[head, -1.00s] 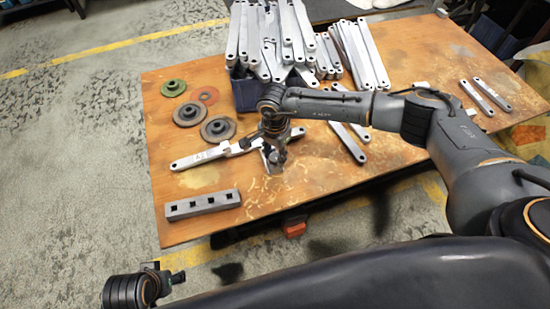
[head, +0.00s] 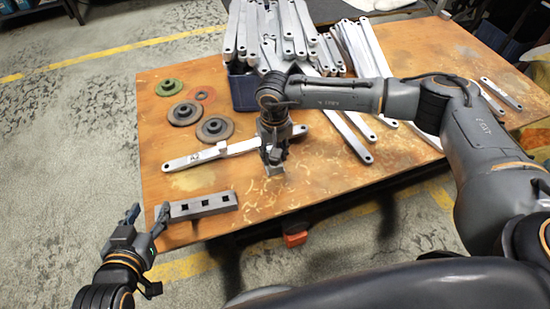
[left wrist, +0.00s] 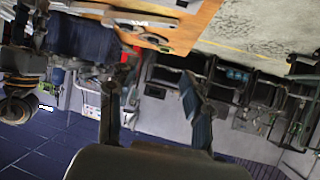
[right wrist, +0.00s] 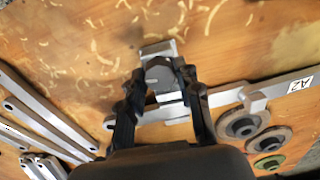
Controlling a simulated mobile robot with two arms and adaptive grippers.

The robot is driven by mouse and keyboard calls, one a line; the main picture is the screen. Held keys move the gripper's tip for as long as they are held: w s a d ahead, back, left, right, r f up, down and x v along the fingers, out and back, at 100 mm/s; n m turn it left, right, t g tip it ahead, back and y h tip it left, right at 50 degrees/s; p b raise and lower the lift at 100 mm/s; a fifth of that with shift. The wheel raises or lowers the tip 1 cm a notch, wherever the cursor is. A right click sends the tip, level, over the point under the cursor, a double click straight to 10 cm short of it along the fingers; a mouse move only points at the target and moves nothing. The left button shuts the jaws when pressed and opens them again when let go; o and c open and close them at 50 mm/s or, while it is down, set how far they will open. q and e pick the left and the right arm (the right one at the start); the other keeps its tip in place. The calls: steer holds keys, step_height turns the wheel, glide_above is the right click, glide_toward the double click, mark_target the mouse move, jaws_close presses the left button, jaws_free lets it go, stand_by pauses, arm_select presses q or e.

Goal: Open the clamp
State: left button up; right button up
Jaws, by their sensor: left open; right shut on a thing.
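A long pale metal bar labelled A2 (head: 200,157), which looks like the clamp, lies across the front left of the table. The right wrist view also shows the bar (right wrist: 288,88), with a small raised jaw (right wrist: 257,102) on it. My right gripper (head: 273,160) is over the bar's right part, shut on a grey metal block (right wrist: 163,82), apparently the clamp's movable jaw. The fingers hide its sides and where it meets the bar. My left gripper (head: 146,216) is open and empty off the table's left front edge, beside a grey block with square holes (head: 203,205).
Several metal strips stand in a blue bin (head: 243,92) at the back, with more strips (head: 348,137) to its right. Round discs (head: 214,130) lie at the left. An orange item (head: 296,239) sits below the front edge. The front left tabletop is partly clear.

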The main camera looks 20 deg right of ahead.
steer(key=shift+n+b, duration=0.4)
steer(key=shift+n, duration=0.7)
steer(key=o, duration=1.1)
arm_select(q)
step_height(320, 180, up, 5)
steer(key=w+d+t+h, duration=0.1)
steer(key=w+t, duration=0.1)
steer(key=t, duration=0.1)
steer(key=shift+w+d+r, duration=0.15)
steer(key=shift+w+d, duration=0.1)
steer(key=shift+w, duration=0.1)
arm_select(e)
steer(key=m, duration=0.4)
steer(key=shift+m, duration=0.3)
steer(key=m, duration=0.4)
steer(key=shift+p, duration=0.3)
steer(key=shift+m, duration=0.7)
steer(key=m, duration=0.4)
steer(key=shift+p, duration=0.4)
arm_select(q)
steer(key=s+a+f+g+y, duration=0.1)
steer(key=s+a+f+g, duration=0.1)
steer(key=s+f+g, duration=0.2)
step_height(320, 180, down, 3)
steer(key=shift+s+a+f+g, duration=0.15)
steer(key=shift+s+f+g, duration=0.05)
steer(key=shift+s+g, duration=0.1)
arm_select(e)
steer(key=m, duration=0.4)
